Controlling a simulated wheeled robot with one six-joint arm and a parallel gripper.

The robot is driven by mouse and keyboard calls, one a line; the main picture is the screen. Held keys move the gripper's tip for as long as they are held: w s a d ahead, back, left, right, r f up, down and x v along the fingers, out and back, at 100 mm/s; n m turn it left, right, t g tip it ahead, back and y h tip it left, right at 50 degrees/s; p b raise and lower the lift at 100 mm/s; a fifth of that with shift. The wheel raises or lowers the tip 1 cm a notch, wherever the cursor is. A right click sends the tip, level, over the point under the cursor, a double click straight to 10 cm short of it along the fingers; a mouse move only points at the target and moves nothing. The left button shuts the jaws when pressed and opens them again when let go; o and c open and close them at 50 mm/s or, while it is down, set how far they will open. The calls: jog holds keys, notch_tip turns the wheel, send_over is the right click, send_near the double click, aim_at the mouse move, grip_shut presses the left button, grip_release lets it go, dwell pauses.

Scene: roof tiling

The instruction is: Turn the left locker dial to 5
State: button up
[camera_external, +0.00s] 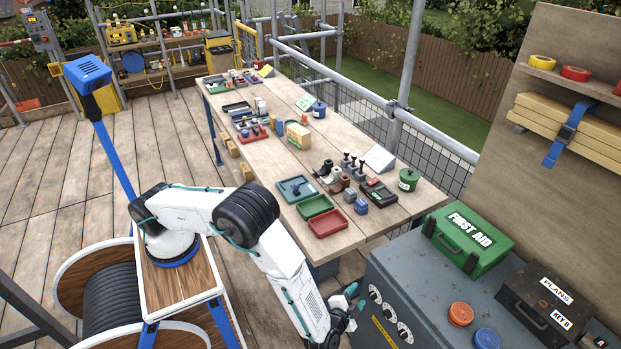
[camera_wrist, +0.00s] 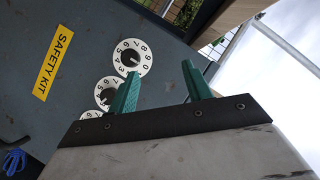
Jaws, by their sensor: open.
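The locker is a grey metal chest (camera_external: 400,270) with a row of three white numbered dials on its front face. The left dial (camera_external: 375,293) is the farthest one in the outside view and the uppermost one (camera_wrist: 132,57) in the wrist view. Its dark knob is visible, but I cannot tell which number it points to. My gripper (camera_external: 356,298) has teal fingers and is close in front of the dials. In the wrist view my gripper (camera_wrist: 160,70) is open and empty, one finger near the left dial's lower edge. I cannot tell whether it touches.
The middle dial (camera_wrist: 106,94) and the right dial, partly hidden by my gripper, sit close by. A yellow "SAFETY KIT" label (camera_wrist: 56,62) is beside them. A green first aid box (camera_external: 468,240) and a black box (camera_external: 540,305) stand on the locker. A workbench (camera_external: 340,255) stands behind.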

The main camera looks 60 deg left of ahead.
aim_at(370, 297)
notch_tip(370, 297, down, 4)
jog(key=s+d+h, duration=0.1)
jog(key=d, duration=0.2)
jog(key=shift+m+t, duration=0.4)
jog(key=x, duration=0.7)
jog(key=shift+f, duration=0.1)
jog(key=shift+a, duration=0.1)
jog(key=c, duration=1)
